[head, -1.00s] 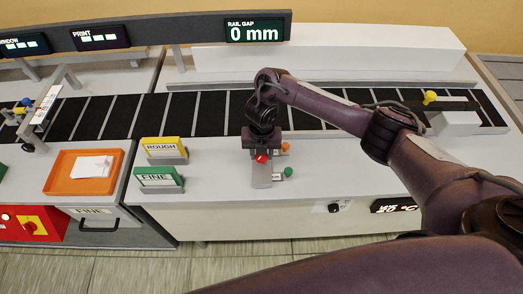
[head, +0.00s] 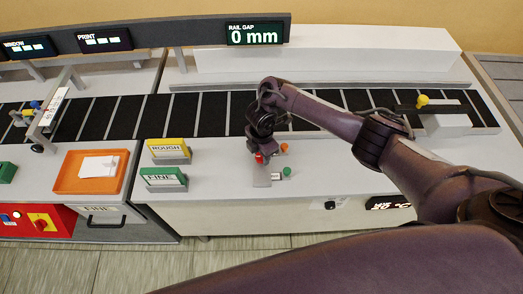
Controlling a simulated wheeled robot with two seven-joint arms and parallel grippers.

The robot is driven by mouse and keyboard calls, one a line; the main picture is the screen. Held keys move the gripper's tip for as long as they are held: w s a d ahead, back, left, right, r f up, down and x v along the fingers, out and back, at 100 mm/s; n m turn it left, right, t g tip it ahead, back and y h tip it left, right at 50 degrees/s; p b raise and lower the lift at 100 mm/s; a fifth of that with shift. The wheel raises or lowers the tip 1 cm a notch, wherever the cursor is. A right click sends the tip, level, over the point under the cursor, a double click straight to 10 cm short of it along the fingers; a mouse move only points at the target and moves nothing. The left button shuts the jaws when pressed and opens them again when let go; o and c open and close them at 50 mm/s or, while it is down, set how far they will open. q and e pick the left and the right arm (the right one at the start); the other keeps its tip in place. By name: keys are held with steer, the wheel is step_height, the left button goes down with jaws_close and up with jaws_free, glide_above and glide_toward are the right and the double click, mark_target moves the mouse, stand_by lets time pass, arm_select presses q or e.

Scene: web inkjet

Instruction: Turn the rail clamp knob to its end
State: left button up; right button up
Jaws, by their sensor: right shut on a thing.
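My right gripper (head: 259,150) reaches down over the front of the middle counter and is shut on a red knob (head: 260,158), which it partly hides. The red knob sits on a small grey block (head: 262,179). A small orange knob (head: 284,147) and a green knob (head: 287,172) stand just right of it, apart from the gripper. I cannot read a label that names the rail clamp. The RAIL GAP display (head: 254,33) at the back reads 0 mm. My left gripper is not in view.
A yellow ROUGH sign (head: 168,146) and a green FINE sign (head: 164,175) stand left of the gripper. The dark striped belt (head: 215,113) runs behind. An orange tray (head: 65,186) holds white sheets at left.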

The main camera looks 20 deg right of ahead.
steer(key=m, duration=0.3)
steer(key=shift+m, duration=0.3)
steer(key=m, duration=0.5)
steer(key=shift+m, duration=0.3)
steer(key=m, duration=0.4)
steer(key=shift+m, duration=2.3)
steer(key=shift+w, duration=0.1)
steer(key=o, duration=1)
